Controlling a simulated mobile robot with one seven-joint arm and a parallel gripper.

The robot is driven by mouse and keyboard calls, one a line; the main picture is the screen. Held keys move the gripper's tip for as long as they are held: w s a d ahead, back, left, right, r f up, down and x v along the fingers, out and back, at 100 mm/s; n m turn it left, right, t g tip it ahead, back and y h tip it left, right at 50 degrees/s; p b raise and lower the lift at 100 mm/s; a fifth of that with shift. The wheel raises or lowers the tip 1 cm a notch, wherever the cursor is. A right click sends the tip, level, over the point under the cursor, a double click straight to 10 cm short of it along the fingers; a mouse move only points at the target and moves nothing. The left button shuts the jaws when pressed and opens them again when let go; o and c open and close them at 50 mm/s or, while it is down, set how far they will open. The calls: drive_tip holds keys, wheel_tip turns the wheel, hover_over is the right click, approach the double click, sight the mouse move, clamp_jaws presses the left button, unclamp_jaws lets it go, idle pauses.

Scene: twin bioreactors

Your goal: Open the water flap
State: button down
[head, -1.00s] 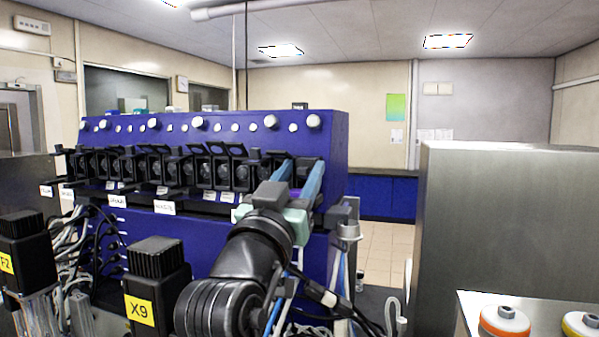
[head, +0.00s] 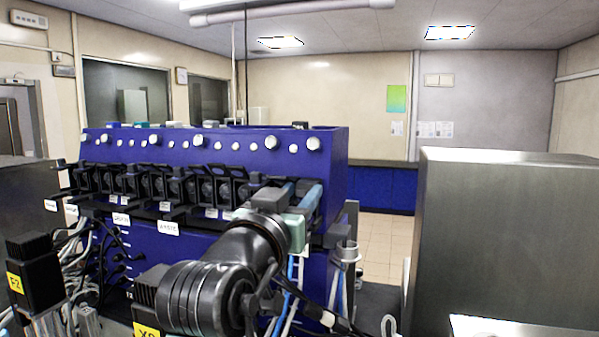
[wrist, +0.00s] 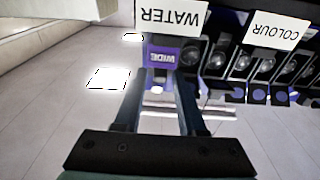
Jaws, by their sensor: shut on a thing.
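The white WATER label (wrist: 171,17) shows upside down at the top of the wrist view. Just below it in the picture is a small purple part (wrist: 162,58) marked WIDE. My gripper (wrist: 157,72) reaches to this spot with two dark blue fingers and is shut on the water flap, which is mostly hidden between the fingertips. In the head view my gripper (head: 308,194) is at the right end of the row of black pump heads, and my arm hides the flap there. I cannot tell how far the flap is open.
The COLOUR label (wrist: 275,31) and its black pump heads (wrist: 240,65) adjoin on the right in the wrist view. The blue bioreactor cabinet (head: 325,155) stands ahead. A grey metal cabinet (head: 500,240) stands at right. Cables (head: 325,315) hang below my arm.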

sight(305, 188)
wheel_tip(305, 188, up, 2)
drive_tip(key=g+y+p, duration=0.1)
drive_tip(key=g+p, duration=0.1)
drive_tip(key=p, duration=0.2)
drive_tip(key=shift+g+p, duration=0.3)
drive_tip(key=g+p, duration=0.2)
drive_tip(key=shift+r+g+y+p, duration=0.15)
drive_tip(key=shift+g+y+p, duration=0.15)
drive_tip(key=shift+y, duration=0.1)
drive_tip(key=g, duration=0.2)
drive_tip(key=g+y, duration=0.1)
drive_tip(key=g, duration=0.1)
drive_tip(key=r+g+y, duration=0.1)
drive_tip(key=g, duration=0.1)
drive_tip(key=shift+w+d, duration=0.15)
drive_tip(key=shift+w, duration=0.25)
drive_tip(key=shift+f, duration=0.1)
drive_tip(key=c, duration=0.8)
unclamp_jaws()
